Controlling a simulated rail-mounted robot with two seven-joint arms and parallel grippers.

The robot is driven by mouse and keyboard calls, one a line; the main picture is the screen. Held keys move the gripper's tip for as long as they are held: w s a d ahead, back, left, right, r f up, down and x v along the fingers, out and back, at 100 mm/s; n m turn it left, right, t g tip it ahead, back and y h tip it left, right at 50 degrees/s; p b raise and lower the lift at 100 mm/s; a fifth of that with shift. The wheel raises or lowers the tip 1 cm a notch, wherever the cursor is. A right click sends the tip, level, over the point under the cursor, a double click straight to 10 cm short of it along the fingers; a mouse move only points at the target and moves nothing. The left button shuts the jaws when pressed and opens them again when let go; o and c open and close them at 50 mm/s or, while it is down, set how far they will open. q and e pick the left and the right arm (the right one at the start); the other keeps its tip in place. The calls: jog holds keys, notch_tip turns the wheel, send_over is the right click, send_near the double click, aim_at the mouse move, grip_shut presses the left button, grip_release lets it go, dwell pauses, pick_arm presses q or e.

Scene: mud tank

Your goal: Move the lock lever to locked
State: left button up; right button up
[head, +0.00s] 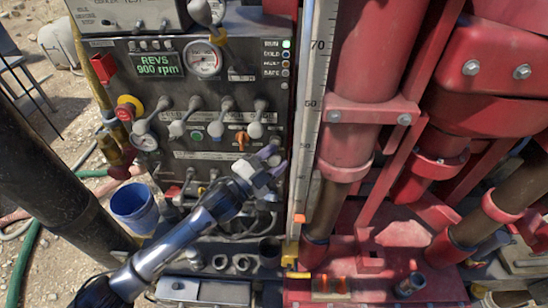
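A grey control panel (218,88) fills the middle of the head view, with several grey-knobbed levers and one small orange lever (241,138) on its right half. The labels are too small to read, so I cannot tell which lever is the lock lever. My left gripper (272,160) is in front of the panel's lower right part, below and right of the orange lever. Its fingers point up and right and hide part of the panel behind. I cannot tell whether they are apart or touching anything. My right gripper is not in view.
A green display (158,65) reads "REVS 900 rpm" beside a round gauge (203,58). A vertical scale (312,100) and large red machinery (365,90) stand close on the right. A blue bucket (134,206) stands at lower left. Hoses lie on the ground at left.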

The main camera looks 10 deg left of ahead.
pick_arm(q)
grip_shut()
notch_tip(320, 180, down, 7)
jog(key=m+h+b, duration=0.3)
jog(key=m+b, duration=0.1)
jog(key=b, duration=0.8)
jog(key=shift+s+m+h, duration=0.2)
jog(key=shift+m+h, duration=0.1)
